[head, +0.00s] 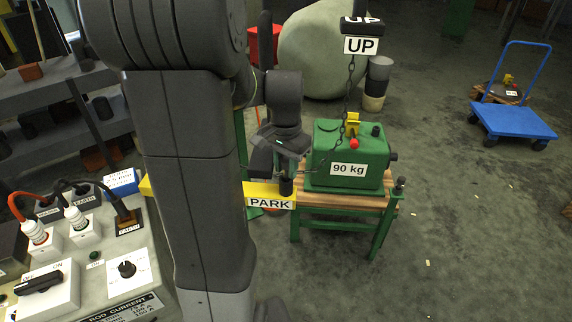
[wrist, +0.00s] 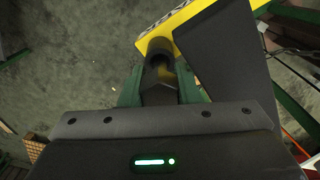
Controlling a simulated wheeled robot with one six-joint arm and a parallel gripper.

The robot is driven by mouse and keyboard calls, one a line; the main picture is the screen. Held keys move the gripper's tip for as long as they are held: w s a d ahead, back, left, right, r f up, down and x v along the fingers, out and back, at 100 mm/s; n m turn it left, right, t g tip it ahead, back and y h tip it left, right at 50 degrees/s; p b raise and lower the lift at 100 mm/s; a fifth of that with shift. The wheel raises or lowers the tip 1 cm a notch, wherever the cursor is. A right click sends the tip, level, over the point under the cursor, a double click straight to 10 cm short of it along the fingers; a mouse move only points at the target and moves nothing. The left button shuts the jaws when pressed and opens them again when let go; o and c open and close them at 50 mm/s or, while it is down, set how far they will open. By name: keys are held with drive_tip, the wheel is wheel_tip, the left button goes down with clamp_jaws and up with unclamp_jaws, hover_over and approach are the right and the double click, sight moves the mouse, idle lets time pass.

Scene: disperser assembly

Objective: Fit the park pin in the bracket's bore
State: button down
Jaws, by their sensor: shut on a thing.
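The yellow bracket labelled PARK (head: 270,200) sticks out to the right beside my arm in the head view. A dark round sleeve (head: 286,187) stands at its right end. My gripper (head: 283,165) is just above this sleeve, pointing down. In the wrist view the yellow bracket (wrist: 182,20) runs along the top, with the dark sleeve (wrist: 157,46) at its edge. A dark grey piece (wrist: 159,82), apparently the park pin, is held in my shut gripper, in line with the sleeve. I cannot tell whether its tip is in the bore.
A green box marked 90 kg (head: 348,158) stands on a wooden-topped bench (head: 345,200) right of the bracket. A chain (head: 348,95) hangs from a block labelled UP (head: 361,45). A control panel (head: 95,265) is at lower left. A blue trolley (head: 513,122) stands at right on open floor.

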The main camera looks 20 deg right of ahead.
drive_tip(key=shift+f+b, duration=0.45)
drive_tip(key=shift+f, duration=0.2)
drive_tip(key=c, duration=1.5)
unclamp_jaws()
drive_tip(key=o, duration=0.5)
drive_tip(key=shift+s+d, duration=0.1)
drive_tip(key=shift+r, duration=0.2)
wheel_tip(320, 180, up, 13)
drive_tip(key=shift+r, duration=0.2)
